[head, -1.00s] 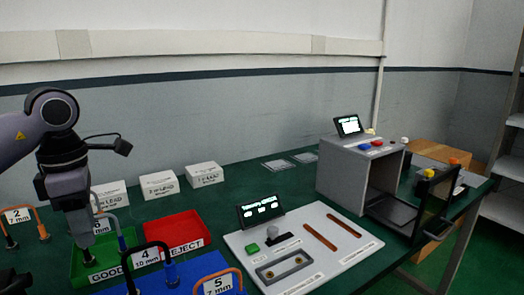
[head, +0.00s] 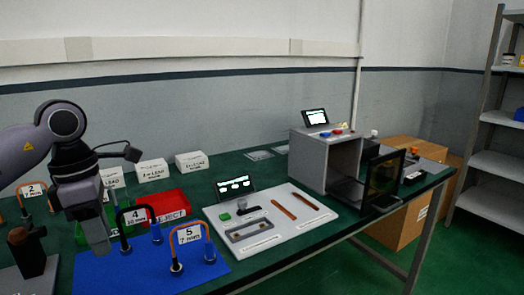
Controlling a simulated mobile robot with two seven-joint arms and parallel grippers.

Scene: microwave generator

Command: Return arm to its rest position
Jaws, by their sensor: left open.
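My left arm comes in from the left, and its gripper (head: 97,236) hangs pointing down over the table's left part. The gripper is open with nothing seen in it, and it hides part of the green GOOD tray (head: 124,240). The red REJECT tray (head: 178,198) is to its right. Tagged handle-shaped pieces 4 (head: 136,215) and 5 (head: 189,236) stand on the blue mat (head: 215,268), right of the gripper. My right gripper is not in view.
A white panel (head: 275,243) with a small screen (head: 235,186) lies mid-table. A grey box (head: 325,160) with its door (head: 383,175) open stands at the right. White boxes (head: 152,170) line the back. A shelf rack (head: 495,165) stands at far right.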

